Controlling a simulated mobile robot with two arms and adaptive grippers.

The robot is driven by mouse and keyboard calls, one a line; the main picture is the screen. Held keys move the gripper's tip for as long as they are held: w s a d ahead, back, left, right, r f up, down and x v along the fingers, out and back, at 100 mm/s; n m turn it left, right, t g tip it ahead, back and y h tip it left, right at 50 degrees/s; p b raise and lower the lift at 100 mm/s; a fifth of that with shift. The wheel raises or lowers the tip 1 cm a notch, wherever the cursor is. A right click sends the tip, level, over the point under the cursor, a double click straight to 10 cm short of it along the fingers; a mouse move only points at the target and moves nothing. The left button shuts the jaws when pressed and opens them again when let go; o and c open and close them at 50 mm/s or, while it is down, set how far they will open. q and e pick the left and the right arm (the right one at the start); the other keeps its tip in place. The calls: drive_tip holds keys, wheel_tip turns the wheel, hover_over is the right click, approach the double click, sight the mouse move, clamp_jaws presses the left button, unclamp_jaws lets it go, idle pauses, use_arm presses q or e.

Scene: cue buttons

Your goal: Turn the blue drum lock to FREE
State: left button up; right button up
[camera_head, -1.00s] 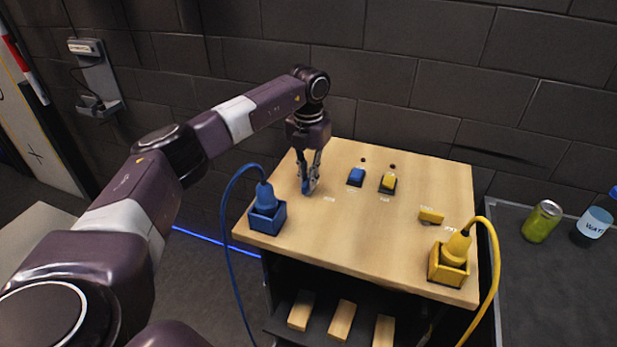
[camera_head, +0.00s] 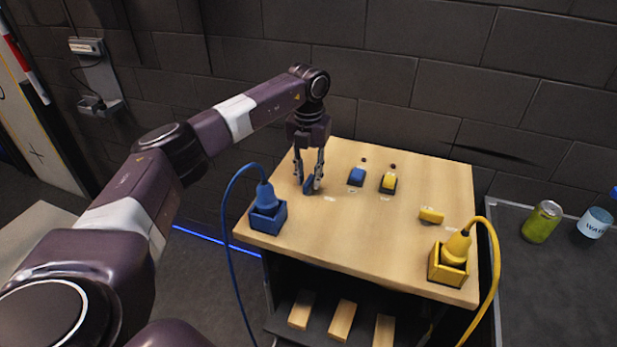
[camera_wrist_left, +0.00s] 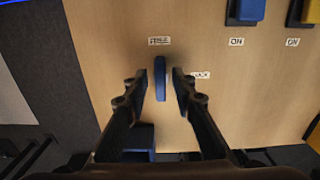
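The blue drum lock (camera_head: 308,184) stands on the left part of the wooden tabletop, and it also shows in the left wrist view (camera_wrist_left: 160,79). Its long bar lines up with the FREE label (camera_wrist_left: 159,41). The LOCK label (camera_wrist_left: 201,75) is to the right of the bar, partly hidden by a finger. My left gripper (camera_head: 309,182) points down over the lock with one finger on each side. In the left wrist view its fingers (camera_wrist_left: 160,82) are apart, with gaps between them and the bar. My right gripper is out of view.
A blue button (camera_head: 357,176) and a yellow button (camera_head: 388,182) sit right of the lock. A yellow knob (camera_head: 431,215) is further right. A corded blue plug (camera_head: 265,197) and yellow plug (camera_head: 456,248) stand in boxes at the front corners. A wall stands behind.

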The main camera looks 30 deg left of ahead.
sight(308, 180)
use_arm(q)
drive_tip(key=shift+r, duration=0.1)
wheel_tip(308, 180, up, 12)
idle(0.6)
drive_tip(key=shift+s+f, duration=0.1)
drive_tip(key=shift+f, duration=0.15)
